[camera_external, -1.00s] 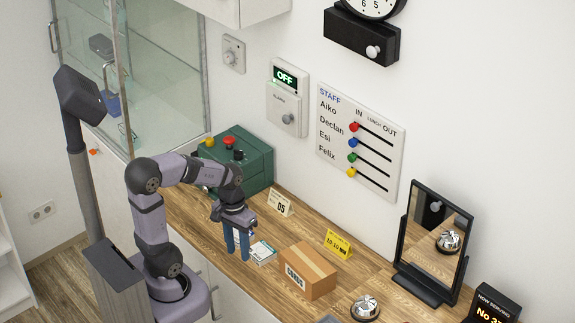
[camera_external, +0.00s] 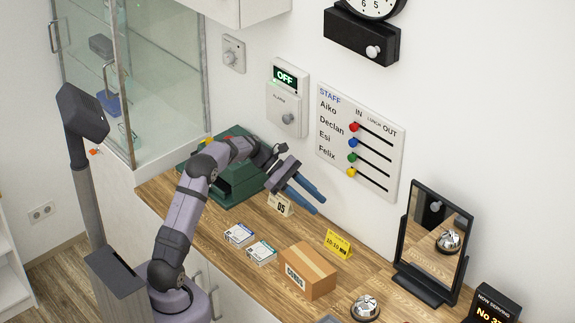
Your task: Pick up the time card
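Two small flat cards with print lie on the wooden counter: a blue-edged card (camera_external: 239,235) and a teal-edged card (camera_external: 262,252) just right of it. I cannot read their print, so I cannot tell which is the time card. My gripper (camera_external: 318,205) has two blue fingers with a gap between them and nothing visible in it. It is raised above the counter, up and right of both cards, pointing down and right toward the wall side. It touches neither card.
A cardboard box (camera_external: 307,271) stands right of the cards. A white "05" sign (camera_external: 281,205) is below my gripper, with a yellow "10:10" sign (camera_external: 338,244) to its right. A green machine (camera_external: 238,180) sits behind my arm. A mirror (camera_external: 433,244) and bell (camera_external: 365,307) are further right.

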